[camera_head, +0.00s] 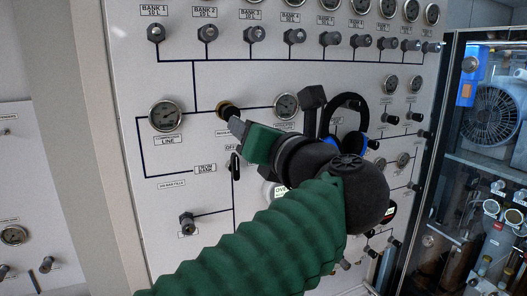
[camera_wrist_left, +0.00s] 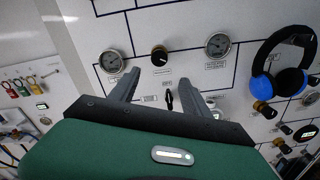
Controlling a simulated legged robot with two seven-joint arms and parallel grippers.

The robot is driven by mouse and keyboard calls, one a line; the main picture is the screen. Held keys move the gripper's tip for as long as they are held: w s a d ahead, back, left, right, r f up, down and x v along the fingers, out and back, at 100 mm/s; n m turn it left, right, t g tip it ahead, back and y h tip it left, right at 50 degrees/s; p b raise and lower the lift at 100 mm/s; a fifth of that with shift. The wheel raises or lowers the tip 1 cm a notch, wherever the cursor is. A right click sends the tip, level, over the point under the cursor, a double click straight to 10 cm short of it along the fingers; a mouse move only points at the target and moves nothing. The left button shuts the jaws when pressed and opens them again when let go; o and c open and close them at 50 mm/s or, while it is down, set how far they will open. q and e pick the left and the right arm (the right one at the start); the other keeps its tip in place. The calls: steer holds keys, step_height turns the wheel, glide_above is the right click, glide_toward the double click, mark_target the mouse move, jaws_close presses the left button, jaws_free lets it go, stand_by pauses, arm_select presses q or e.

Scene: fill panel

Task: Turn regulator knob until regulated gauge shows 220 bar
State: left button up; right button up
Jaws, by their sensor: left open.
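The regulator knob (camera_head: 227,109) is a dark round knob with a brass-coloured collar on the white panel. It also shows in the left wrist view (camera_wrist_left: 159,56). The round gauge (camera_head: 285,105) to its right, also in the left wrist view (camera_wrist_left: 218,44), appears to be the regulated gauge; its reading is too small to tell. My left gripper (camera_head: 238,125) is just below and right of the knob in the head view. In the left wrist view the left gripper (camera_wrist_left: 160,77) is open and empty, its fingers spread below the knob with a gap. My right gripper is not in view.
The line gauge (camera_head: 166,115) is left of the knob. A black selector handle (camera_head: 235,165) sits below it. Blue-and-black ear defenders (camera_head: 349,118) hang to the right. A row of bank valves (camera_head: 255,34) runs above. A glass-doored cabinet (camera_head: 490,130) stands at right.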

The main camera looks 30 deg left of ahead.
arm_select(q)
steer(key=v, duration=0.4)
steer(key=shift+w+d, duration=0.1)
steer(key=shift+d, duration=0.15)
steer(key=shift+a, duration=0.25)
steer(key=shift+d, duration=0.1)
stand_by(1.4)
